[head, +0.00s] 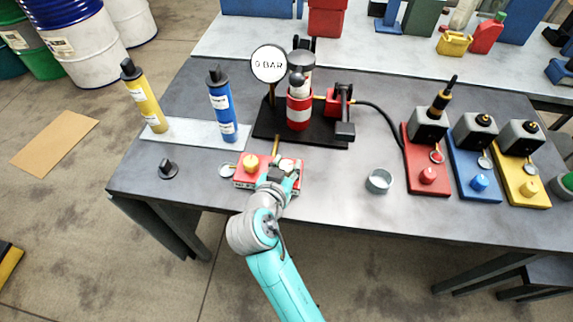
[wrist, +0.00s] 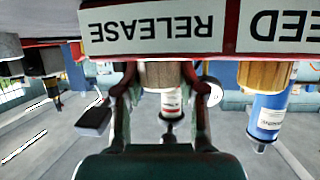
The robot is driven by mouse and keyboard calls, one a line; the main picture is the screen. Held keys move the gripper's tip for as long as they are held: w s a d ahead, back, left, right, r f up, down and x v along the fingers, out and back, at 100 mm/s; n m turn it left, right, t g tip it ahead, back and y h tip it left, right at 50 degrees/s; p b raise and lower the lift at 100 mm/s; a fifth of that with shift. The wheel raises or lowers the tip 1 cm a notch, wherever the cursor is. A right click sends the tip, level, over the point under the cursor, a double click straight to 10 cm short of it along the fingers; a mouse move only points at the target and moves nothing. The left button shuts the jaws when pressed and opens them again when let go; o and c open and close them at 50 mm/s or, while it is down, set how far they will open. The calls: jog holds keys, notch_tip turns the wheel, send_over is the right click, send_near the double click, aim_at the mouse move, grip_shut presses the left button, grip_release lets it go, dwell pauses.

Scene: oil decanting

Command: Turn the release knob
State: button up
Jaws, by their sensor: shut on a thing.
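The red control box (head: 242,184) sits near the front edge of the table. In the wrist view, upside down, its RELEASE label (wrist: 152,28) is above the tan release knob (wrist: 166,74). My gripper (wrist: 165,92) has one finger on each side of that knob and is shut on it. In the head view my gripper (head: 283,174) covers the box's right part and hides the release knob. A second knob (head: 250,162), yellow, stands free at the left of the box; in the wrist view it shows (wrist: 264,76) beside a cut-off label reading "EED".
A round gauge (head: 268,64) reads 0 BAR behind the box, beside a red and white cylinder (head: 299,110) on a black base. Yellow (head: 146,100) and blue (head: 222,108) tubes stand left. A metal cup (head: 379,181) stands right, before several coloured stations.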

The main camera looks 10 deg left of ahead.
jog(key=m+g+h, duration=0.2)
jog(key=m+h, duration=0.2)
jog(key=h, duration=0.1)
jog(key=shift+m, duration=0.4)
jog(key=shift+f+m+g+h, duration=0.1)
jog(key=shift+m+g+h, duration=0.2)
jog(key=o, duration=1.2)
jog(key=shift+c, duration=0.2)
jog(key=v, duration=1.2)
